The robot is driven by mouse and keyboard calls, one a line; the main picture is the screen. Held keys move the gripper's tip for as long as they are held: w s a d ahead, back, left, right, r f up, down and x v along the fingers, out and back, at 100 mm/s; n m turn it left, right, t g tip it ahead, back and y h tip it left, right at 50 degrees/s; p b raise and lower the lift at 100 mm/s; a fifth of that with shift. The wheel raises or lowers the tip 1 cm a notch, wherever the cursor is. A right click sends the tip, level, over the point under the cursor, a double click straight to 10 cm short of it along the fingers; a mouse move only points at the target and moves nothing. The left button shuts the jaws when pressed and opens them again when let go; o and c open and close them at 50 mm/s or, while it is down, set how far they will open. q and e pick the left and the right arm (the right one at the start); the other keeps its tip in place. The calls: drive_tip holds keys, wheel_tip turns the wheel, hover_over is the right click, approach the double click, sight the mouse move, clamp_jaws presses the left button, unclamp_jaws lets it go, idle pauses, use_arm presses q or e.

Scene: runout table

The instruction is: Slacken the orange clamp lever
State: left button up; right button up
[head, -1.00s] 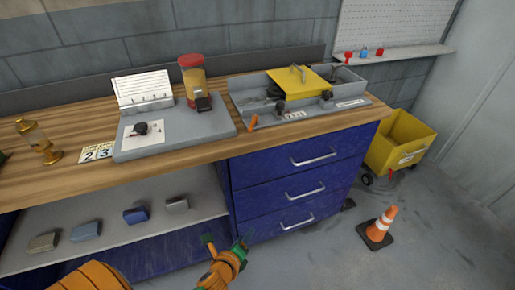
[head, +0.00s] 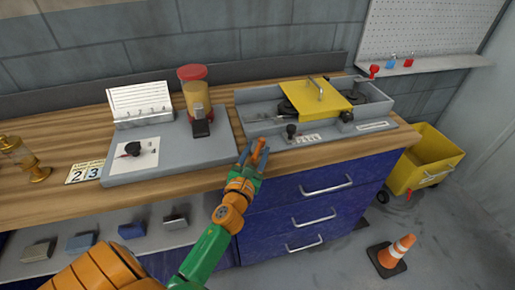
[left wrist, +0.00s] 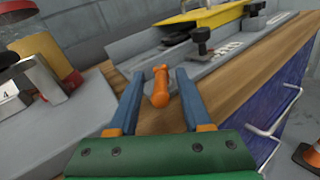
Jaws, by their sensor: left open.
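The orange clamp lever (head: 260,149) sticks out at the front left corner of the grey tray unit (head: 375,137) on the workbench. In the left wrist view the lever (left wrist: 161,87) points toward me and shows between the two blue fingers. My left gripper (head: 252,152) is open around the lever, one finger on each side, with gaps visible in the wrist view (left wrist: 158,95). I cannot tell whether either finger touches it. My right gripper is not in view.
A yellow cover (head: 318,95) and black knobs sit on the tray unit. Left of it stands a grey board (head: 190,148) with a red-lidded dispenser (head: 193,90). Blue drawers (head: 310,185) are below. A yellow cart (head: 425,165) and a traffic cone (head: 395,252) stand on the right.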

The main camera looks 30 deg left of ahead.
use_arm(q)
drive_tip(key=shift+w+a+f, duration=0.1)
drive_tip(key=shift+w+f, duration=0.05)
drive_tip(key=shift+w, duration=0.25)
drive_tip(key=shift+s, duration=0.2)
drive_tip(key=c, duration=0.3)
clamp_jaws()
idle(0.6)
